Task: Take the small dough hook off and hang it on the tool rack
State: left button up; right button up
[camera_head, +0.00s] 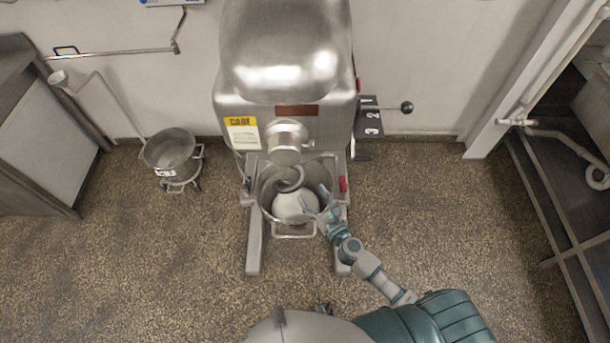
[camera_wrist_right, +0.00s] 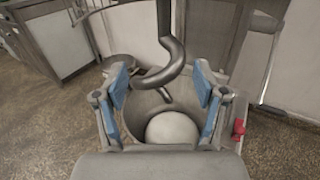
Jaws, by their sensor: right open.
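The dough hook (camera_head: 291,180) is a grey curled metal hook hanging below the mixer's head (camera_head: 286,140), over the bowl. In the right wrist view the hook (camera_wrist_right: 173,65) hangs down between the fingers and ends above the pale dough (camera_wrist_right: 172,130). My right gripper (camera_head: 318,206) is at the right front rim of the mixer bowl (camera_head: 268,208). In the wrist view the right gripper (camera_wrist_right: 163,100) is open, with blue pads on either side of the hook and a gap to it. My left gripper does not show. I cannot make out the tool rack.
The large mixer (camera_head: 285,60) stands against the wall, its legs reaching forward. A gear lever (camera_head: 405,107) sticks out on its right. A small wheeled bowl (camera_head: 170,150) stands to the left. A wall pipe arm (camera_head: 110,52) is at upper left.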

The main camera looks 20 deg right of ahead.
aim_at(297, 165)
jog(key=x, duration=0.4)
jog(key=d+x, duration=0.1)
jog(key=x, duration=0.4)
jog(key=d+x, duration=0.1)
jog(key=x, duration=0.4)
jog(key=shift+w, duration=0.25)
jog(key=shift+c, duration=0.5)
jog(key=shift+a, duration=0.35)
jog(key=c, duration=0.4)
jog(key=shift+a, duration=0.35)
jog(key=c, duration=0.4)
jog(key=shift+a+r, duration=0.1)
jog(key=shift+a, duration=0.3)
grip_shut()
jog(key=shift+d, duration=0.55)
jog(key=shift+a+r, duration=0.15)
jog(key=shift+a, duration=0.1)
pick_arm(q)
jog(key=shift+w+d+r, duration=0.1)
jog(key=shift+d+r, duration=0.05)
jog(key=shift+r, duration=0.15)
pick_arm(e)
jog(key=shift+d, duration=0.1)
